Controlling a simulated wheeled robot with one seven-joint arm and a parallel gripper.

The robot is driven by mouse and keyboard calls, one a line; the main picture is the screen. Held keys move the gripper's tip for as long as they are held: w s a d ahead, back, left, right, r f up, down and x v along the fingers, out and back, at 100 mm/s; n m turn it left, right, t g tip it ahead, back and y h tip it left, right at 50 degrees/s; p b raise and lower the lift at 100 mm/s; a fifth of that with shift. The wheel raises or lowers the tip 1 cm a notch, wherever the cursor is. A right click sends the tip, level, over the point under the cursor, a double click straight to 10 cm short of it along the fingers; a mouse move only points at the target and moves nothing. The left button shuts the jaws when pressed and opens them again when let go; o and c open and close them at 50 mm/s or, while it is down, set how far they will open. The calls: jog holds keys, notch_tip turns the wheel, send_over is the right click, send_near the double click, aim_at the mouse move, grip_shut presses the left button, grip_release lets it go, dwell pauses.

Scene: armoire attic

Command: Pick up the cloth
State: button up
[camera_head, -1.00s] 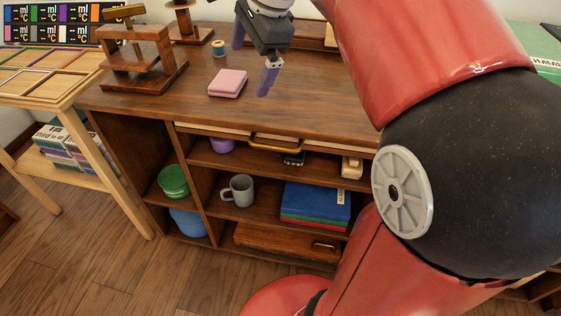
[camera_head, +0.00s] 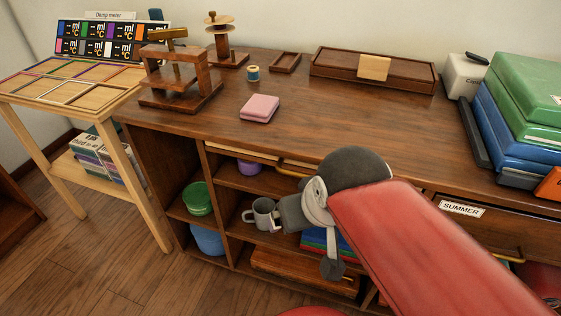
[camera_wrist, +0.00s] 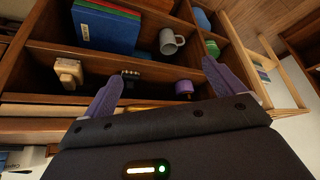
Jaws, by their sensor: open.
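A pink, folded, square pad (camera_head: 260,109), which looks like the cloth, lies flat on the brown worktop left of centre. A beige piece (camera_head: 373,68) lies over the long wooden box at the back; I cannot tell if it is fabric. My gripper (camera_wrist: 162,72) is open and empty in the wrist view, its two purple fingers spread toward the shelves. In the head view my wrist is in front of the shelves, below the worktop edge and apart from the pink pad; the fingertips are not clear there. The pink pad is not in the wrist view.
A wooden press (camera_head: 180,80) and blue thread spool (camera_head: 253,73) stand near the pink pad. Stacked cases (camera_head: 520,110) stand right. The worktop's middle is clear.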

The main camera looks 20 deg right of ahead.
jog(key=w+r+m+g, duration=0.1)
jog(key=w+r, duration=0.3)
jog(key=w+a+r+m+g, duration=0.1)
jog(key=w+r, duration=0.2)
jog(key=w, duration=0.2)
jog(key=w+r+m+b, duration=0.1)
jog(key=w+r, duration=0.3)
jog(key=w, duration=0.1)
jog(key=shift+a+r+m+g, duration=0.15)
jog(key=shift+r+m+g, duration=0.15)
jog(key=shift+r+g, duration=0.1)
jog(key=shift+c, duration=0.4)
notch_tip(320, 180, up, 2)
jog(key=r+m+g, duration=0.1)
jog(key=m+g, duration=0.2)
send_over(254, 112)
jog(key=shift+s+f+b, duration=0.2)
jog(key=shift+f+b, duration=0.05)
jog(key=shift+b, duration=0.05)
jog(key=shift+w, duration=0.35)
jog(key=shift+w+f+m, duration=0.1)
jog(key=shift+f+m, duration=0.05)
jog(key=shift+m, duration=0.15)
notch_tip(254, 112, down, 7)
jog(key=b, duration=0.3)
jog(key=shift+f, duration=0.2)
jog(key=c, duration=1.2)
jog(key=shift+o, duration=0.2)
